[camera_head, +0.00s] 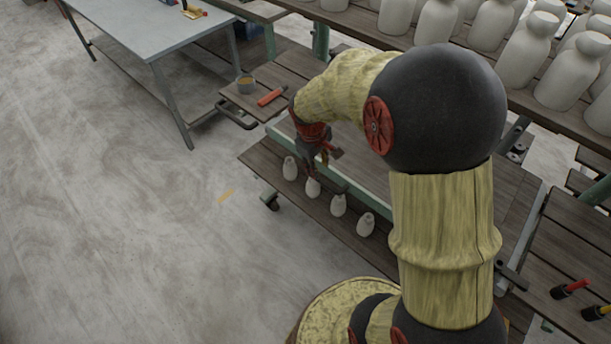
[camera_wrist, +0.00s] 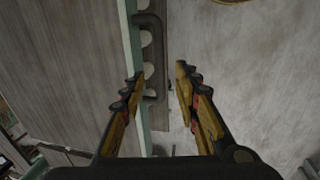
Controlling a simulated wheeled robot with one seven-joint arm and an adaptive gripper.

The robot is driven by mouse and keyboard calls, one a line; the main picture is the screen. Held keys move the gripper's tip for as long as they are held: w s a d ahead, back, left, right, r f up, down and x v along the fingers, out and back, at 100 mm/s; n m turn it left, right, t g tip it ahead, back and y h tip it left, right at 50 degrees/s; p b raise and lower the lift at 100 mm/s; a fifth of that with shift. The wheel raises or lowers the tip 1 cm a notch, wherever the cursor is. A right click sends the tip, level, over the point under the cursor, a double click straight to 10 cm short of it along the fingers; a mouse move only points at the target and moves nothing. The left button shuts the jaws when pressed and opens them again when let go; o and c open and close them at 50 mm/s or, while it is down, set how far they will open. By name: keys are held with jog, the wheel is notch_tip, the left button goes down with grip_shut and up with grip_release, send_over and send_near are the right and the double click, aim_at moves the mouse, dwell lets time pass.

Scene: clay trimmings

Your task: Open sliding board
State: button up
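The sliding board is a dark wooden top with a pale green front edge. In the head view the board (camera_head: 370,152) is partly hidden behind my arm. In the wrist view the board (camera_wrist: 70,60) fills the left side, and a dark bar handle (camera_wrist: 160,50) stands off its green edge. My gripper (camera_head: 318,160) is just above this edge in the head view. In the wrist view my gripper (camera_wrist: 158,72) is open, its two fingers apart on either side of the handle's line. I cannot tell how far below the fingertips the handle lies, and no contact shows.
Several small white bottles (camera_head: 338,205) stand in a row on a lower shelf (camera_head: 262,165) below the green edge. A side board (camera_head: 245,98) holds a cup and a red tool. A grey table (camera_head: 150,25) is at upper left. The floor (camera_head: 130,220) at left is clear.

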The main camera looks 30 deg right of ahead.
aim_at(322, 180)
jog(key=f, duration=0.2)
jog(key=d+f+b, duration=0.1)
jog(key=f, duration=0.2)
jog(key=f+b, duration=0.1)
jog(key=f, duration=0.1)
jog(key=shift+w+d+f, duration=0.2)
jog(key=shift+d+f, duration=0.05)
jog(key=shift+d, duration=0.05)
jog(key=c, duration=0.3)
jog(key=c, duration=0.4)
grip_shut()
